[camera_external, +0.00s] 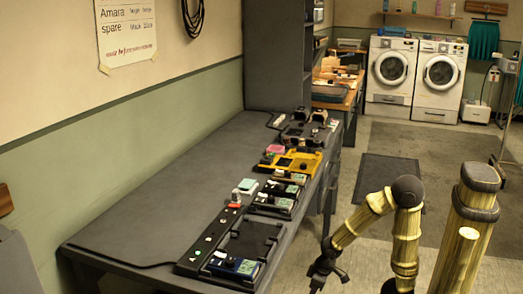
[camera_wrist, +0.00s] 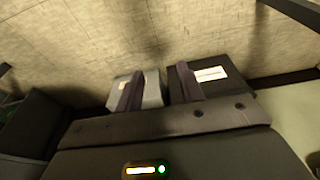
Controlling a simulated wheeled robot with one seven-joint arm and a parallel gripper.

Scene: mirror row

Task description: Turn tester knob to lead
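No device on the bench (camera_external: 150,215) can be read as the tester from its label. A yellow unit (camera_external: 312,160) with a dark screen and small dark knobs sits midway along the bench. A long black panel (camera_external: 208,240) with lit buttons and a red-topped knob (camera_external: 237,194) lies nearer. Knob markings are too small to read. My gripper (camera_external: 328,284) hangs beside the bench's right edge, apart from the devices. In the wrist view its two dark fingers (camera_wrist: 160,88) stand apart with nothing seen gripped between them.
A blue unit with a pale screen (camera_external: 235,266) sits at the near end, beside a dark empty-looking tray (camera_external: 252,236). Several small units line the bench. Floor to the right is open, with a dark mat (camera_external: 388,180). Washing machines (camera_external: 438,80) stand far back.

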